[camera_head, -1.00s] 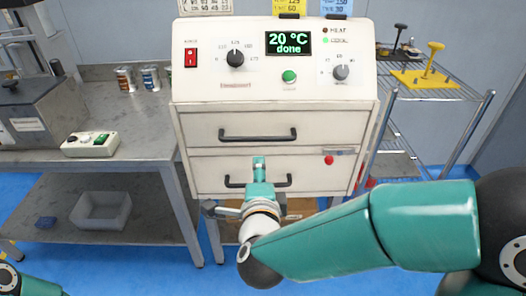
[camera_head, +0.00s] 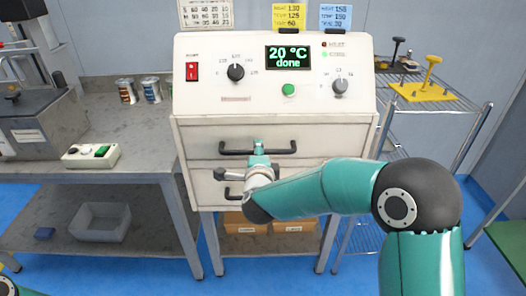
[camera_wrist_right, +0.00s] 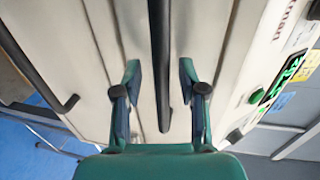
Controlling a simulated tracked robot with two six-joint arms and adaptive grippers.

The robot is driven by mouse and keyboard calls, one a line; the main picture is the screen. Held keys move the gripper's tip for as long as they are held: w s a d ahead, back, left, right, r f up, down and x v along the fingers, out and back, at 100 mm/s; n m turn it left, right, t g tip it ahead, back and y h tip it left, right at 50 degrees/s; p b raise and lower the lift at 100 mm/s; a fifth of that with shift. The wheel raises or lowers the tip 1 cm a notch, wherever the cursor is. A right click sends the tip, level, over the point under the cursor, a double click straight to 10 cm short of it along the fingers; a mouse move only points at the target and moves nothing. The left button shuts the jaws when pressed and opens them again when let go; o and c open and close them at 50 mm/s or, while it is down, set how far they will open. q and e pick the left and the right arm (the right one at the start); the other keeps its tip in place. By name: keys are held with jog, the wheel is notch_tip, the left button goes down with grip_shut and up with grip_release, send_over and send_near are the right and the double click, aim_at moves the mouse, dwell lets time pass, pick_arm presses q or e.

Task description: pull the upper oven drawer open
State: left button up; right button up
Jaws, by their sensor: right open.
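The white oven (camera_head: 225,105) has two drawers, and both look closed. The upper drawer (camera_head: 325,138) has a black bar handle (camera_head: 285,151); the lower drawer has a similar handle (camera_wrist_right: 38,62), partly hidden by my arm in the head view. My right gripper (camera_head: 258,148) is at the middle of the upper handle. In the right wrist view its open fingers (camera_wrist_right: 163,88) stand on either side of the upper handle (camera_wrist_right: 159,50), with gaps on both sides. My left gripper is out of view.
The oven display (camera_head: 289,57) reads 20 °C done. A wire rack with a yellow plate (camera_head: 428,92) stands right. Cardboard boxes (camera_head: 294,222) sit under the oven.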

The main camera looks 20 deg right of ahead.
jog(key=shift+w+d, duration=0.1)
jog(key=shift+w, duration=0.2)
grip_shut()
jog(key=shift+f, duration=0.1)
